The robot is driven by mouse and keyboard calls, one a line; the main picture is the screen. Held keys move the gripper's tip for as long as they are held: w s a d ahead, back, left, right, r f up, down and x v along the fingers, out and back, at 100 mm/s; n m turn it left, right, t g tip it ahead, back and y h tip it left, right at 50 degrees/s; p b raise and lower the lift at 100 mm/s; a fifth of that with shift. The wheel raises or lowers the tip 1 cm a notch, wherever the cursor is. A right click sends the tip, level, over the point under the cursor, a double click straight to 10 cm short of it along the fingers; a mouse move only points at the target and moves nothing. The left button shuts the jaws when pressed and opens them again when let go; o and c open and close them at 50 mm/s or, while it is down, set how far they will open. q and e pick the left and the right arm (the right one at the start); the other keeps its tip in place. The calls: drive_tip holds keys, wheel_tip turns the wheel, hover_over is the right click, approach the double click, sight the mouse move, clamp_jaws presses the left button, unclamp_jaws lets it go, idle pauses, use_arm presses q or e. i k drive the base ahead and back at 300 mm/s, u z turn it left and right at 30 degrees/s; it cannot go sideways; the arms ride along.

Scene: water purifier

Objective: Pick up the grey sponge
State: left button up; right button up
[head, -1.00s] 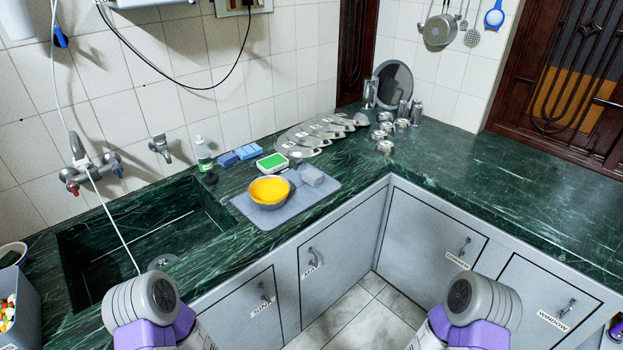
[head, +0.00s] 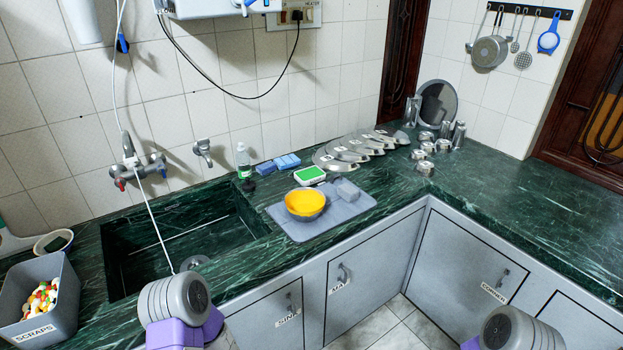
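A small grey block that looks like the grey sponge (head: 347,190) sits at the back right of a grey mat (head: 301,228) on the green counter. My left arm shows at the bottom left and my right arm at the bottom right, both well short of the mat. Neither gripper's fingers are in the frame. Nothing touches the grey sponge.
Metal lids (head: 338,155) lie beyond. The sink (head: 165,250) is at left, beside a scraps bin (head: 63,297). The right counter (head: 500,205) is largely clear.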

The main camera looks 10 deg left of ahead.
sight(348, 193)
drive_tip(key=z, duration=1)
drive_tip(key=i, duration=2.05)
drive_tip(key=u, duration=2.7)
